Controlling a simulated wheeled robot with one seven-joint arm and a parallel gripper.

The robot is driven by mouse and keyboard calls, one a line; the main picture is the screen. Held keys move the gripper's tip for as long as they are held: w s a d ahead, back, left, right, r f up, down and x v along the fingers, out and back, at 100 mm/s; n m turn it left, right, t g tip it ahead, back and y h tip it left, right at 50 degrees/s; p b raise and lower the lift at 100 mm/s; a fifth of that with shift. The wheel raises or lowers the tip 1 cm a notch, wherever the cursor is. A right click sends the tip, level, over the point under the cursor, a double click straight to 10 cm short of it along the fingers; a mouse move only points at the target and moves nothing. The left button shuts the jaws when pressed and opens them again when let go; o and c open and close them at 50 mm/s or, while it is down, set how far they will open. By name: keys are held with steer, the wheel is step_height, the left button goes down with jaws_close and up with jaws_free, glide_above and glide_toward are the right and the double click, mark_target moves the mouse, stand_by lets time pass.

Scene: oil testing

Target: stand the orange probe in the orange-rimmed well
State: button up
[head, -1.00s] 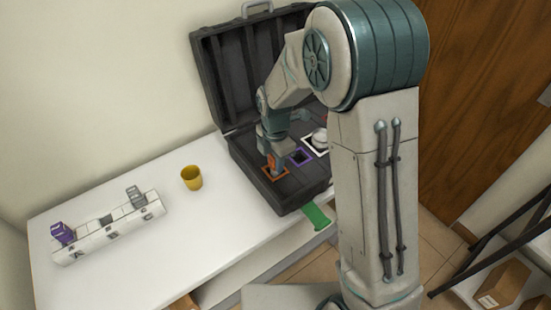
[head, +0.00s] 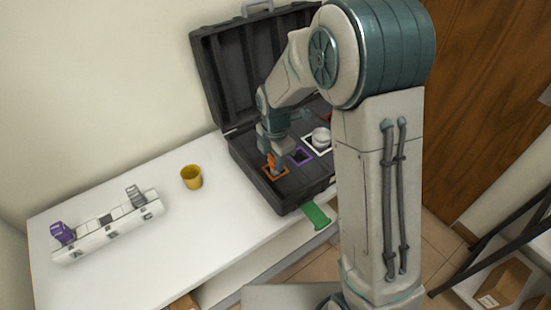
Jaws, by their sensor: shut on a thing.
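The orange probe (head: 269,161) is at my gripper (head: 275,158), which is shut on it. The gripper points down over the orange-rimmed well (head: 284,174) in the left front part of the open black case. The fingers hide most of the probe and part of the well. I cannot tell how deep the probe's lower end sits in the well.
A yellow cup (head: 191,177), a white rack (head: 110,229) with purple and grey probes, and a green piece (head: 316,216) are nearby. The case lid (head: 240,62) stands open behind.

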steer(key=shift+f+b, duration=0.5)
steer(key=shift+f, duration=0.1)
steer(key=o, duration=0.8)
steer(key=shift+c, duration=0.2)
steer(key=shift+r, duration=0.1)
steer(key=shift+r+p, duration=4.05)
steer(key=shift+r, duration=1.4)
